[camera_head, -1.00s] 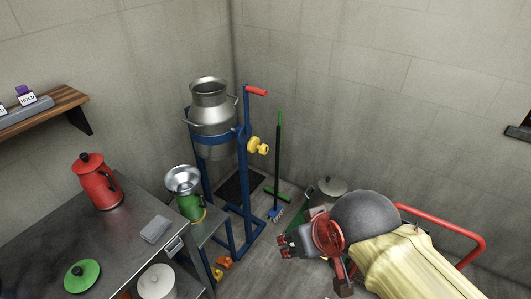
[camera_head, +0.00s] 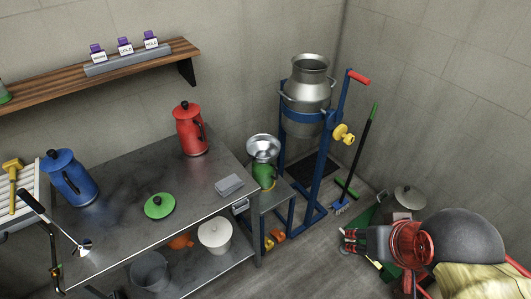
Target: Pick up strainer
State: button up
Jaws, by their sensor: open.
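A shiny metal funnel-shaped bowl (camera_head: 263,147), which looks like the strainer, sits on top of a green jug (camera_head: 264,175). The jug stands on a small side stand (camera_head: 270,197) at the right end of the steel table. My gripper (camera_head: 350,241) is at the lower right, with its fingers pointing left. It is open and empty, well to the right of the strainer and apart from it. The strainer's underside is hidden in the jug's mouth.
A milk can (camera_head: 308,92) in a blue tilting frame (camera_head: 318,185) stands between the side stand and the wall corner. The steel table (camera_head: 120,225) carries a red jug (camera_head: 190,130), a blue jug (camera_head: 70,178) and a green lid (camera_head: 159,206). A broom (camera_head: 362,155) leans behind my gripper.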

aim_at(261, 148)
jog(key=i+j+u, duration=0.45)
jog(key=i+u, duration=0.65)
jog(key=i, duration=0.15)
